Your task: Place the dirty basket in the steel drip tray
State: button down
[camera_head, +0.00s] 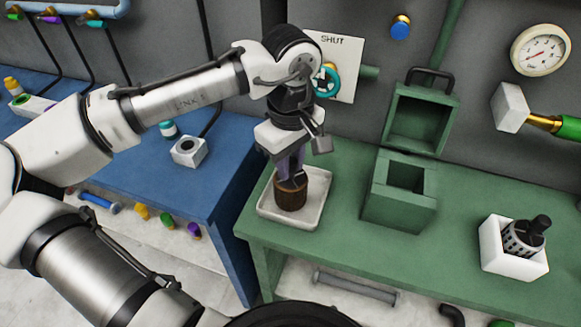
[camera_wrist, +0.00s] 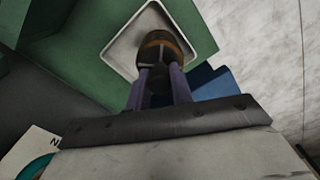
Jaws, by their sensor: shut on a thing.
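The dirty basket (camera_head: 290,192) is a dark brown cylinder with a knob on top. It is upright, inside the outline of the pale steel drip tray (camera_head: 308,214) on the green bench. My gripper (camera_head: 290,176) comes down from above and is shut on its knob. In the wrist view the basket (camera_wrist: 166,45) shows beyond my gripper's fingers (camera_wrist: 160,88), with the tray (camera_wrist: 120,52) behind it. The fingers cover part of its top. I cannot tell for sure whether its base touches the tray floor.
A green press box (camera_head: 400,205) with its lid (camera_head: 420,118) raised stands right of the tray. A white holder (camera_head: 512,262) with a perforated dark basket (camera_head: 522,238) is farther right. A blue bench (camera_head: 190,200) adjoins at left. A teal valve wheel (camera_head: 327,80) is behind my wrist.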

aim_at(291, 181)
jog(key=shift+f, duration=1.2)
jog(key=shift+f, duration=0.2)
jog(key=c, duration=1.2)
grip_release()
jog(key=shift+c, duration=0.2)
